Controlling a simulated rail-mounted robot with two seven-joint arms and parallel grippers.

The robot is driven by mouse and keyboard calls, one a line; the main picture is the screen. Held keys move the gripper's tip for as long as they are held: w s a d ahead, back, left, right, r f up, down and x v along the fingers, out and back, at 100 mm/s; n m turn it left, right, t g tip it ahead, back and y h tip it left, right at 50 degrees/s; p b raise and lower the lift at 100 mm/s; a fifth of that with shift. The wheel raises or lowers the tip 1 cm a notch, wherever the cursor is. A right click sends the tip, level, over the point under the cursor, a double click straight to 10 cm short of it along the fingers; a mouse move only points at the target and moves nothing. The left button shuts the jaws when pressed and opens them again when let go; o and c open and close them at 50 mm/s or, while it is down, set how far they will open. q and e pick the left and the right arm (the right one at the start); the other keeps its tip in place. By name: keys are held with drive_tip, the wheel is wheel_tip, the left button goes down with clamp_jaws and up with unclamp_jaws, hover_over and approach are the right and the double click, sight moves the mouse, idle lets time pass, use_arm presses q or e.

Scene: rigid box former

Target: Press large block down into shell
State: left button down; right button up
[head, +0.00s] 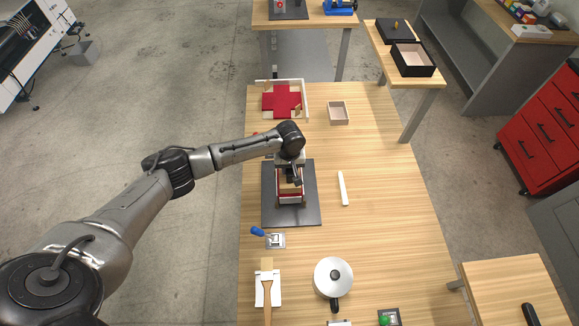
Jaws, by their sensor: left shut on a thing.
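The shell (291,199), a small box with pale and red walls, stands on a dark grey plate (309,213) on the wooden table. My left gripper (294,180) points down at the shell from its far side and is shut on the large block (289,187), a brown piece at the shell's opening. The gripper and wrist hide much of the block and the far wall of the shell. How deep the block sits in the shell I cannot tell. My right gripper is not in view.
A red cross-shaped sheet (282,101) lies in a pale frame at the far end, with a small open tray (338,112) beside it. A white bar (343,188) lies right of the plate. A blue-handled clamp (274,240), a brush (267,288) and a round white pot (333,276) are nearer.

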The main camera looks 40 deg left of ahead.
use_arm(q)
drive_tip(key=shift+f, duration=0.4)
drive_tip(key=shift+f, duration=0.25)
idle(0.7)
drive_tip(key=shift+f+b, duration=0.4)
drive_tip(key=shift+f, duration=0.35)
drive_tip(key=shift+f+b, duration=0.35)
drive_tip(key=shift+f, duration=0.45)
idle(0.7)
drive_tip(key=shift+s+a+f+p, duration=0.1)
drive_tip(key=shift+f+p, duration=0.15)
drive_tip(key=shift+p, duration=0.15)
idle(0.4)
idle(0.6)
